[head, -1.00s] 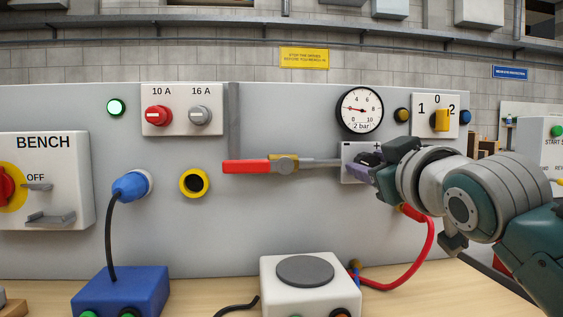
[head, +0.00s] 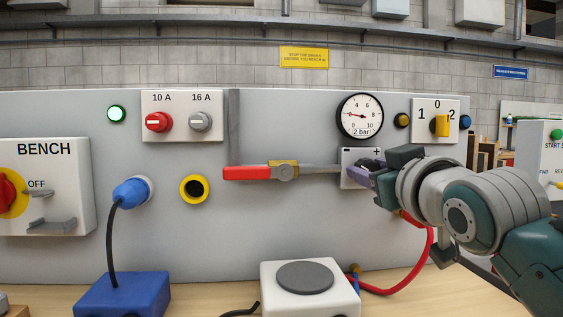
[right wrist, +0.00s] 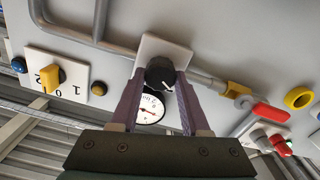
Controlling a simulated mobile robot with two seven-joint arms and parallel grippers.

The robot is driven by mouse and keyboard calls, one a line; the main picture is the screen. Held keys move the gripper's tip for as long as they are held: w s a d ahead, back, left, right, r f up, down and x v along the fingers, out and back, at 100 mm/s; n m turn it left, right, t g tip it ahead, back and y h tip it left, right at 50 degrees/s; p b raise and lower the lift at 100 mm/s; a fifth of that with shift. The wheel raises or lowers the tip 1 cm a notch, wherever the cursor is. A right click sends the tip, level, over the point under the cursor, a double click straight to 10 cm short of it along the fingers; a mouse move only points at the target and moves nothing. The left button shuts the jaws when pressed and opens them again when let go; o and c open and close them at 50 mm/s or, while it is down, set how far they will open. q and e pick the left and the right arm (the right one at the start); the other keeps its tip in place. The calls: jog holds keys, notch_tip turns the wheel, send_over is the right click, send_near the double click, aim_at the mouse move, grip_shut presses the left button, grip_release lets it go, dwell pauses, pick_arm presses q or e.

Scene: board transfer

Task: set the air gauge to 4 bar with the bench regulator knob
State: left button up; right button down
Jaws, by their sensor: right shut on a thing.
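The air gauge (head: 359,116) is a round white dial with a black rim on the grey panel. Its red needle points left, near the 2, and its label reads "2 bar". The regulator knob (right wrist: 160,73) is black with a white mark, on a white plate (right wrist: 178,52) below the gauge. My right gripper (right wrist: 159,74) is shut on the knob, with one purple finger on each side of it. In the head view my right gripper (head: 366,174) largely hides the knob, and a minus and a plus show on the plate's top. My left gripper is out of view.
A red-handled valve lever (head: 250,172) lies level, left of the regulator. A yellow selector switch (head: 440,124) is above my right wrist. A red hose (head: 428,255) hangs under my wrist. A white box (head: 308,295) with a grey disc stands on the bench below.

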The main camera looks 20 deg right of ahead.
jog(key=m+p, duration=0.2)
jog(key=shift+r+m, duration=0.2)
jog(key=shift+m, duration=0.1)
jog(key=m+p, duration=0.3)
jog(key=m, duration=0.1)
jog(key=shift+d, duration=0.15)
jog(key=m+p, duration=0.2)
jog(key=m, duration=0.2)
jog(key=shift+f, duration=0.2)
jog(key=shift+d+m+p, duration=0.1)
jog(key=shift+m+p, duration=0.3)
jog(key=shift+m, duration=0.1)
jog(key=shift+f, duration=0.1)
jog(key=shift+c, duration=1.9)
grip_release()
jog(key=shift+s, duration=0.1)
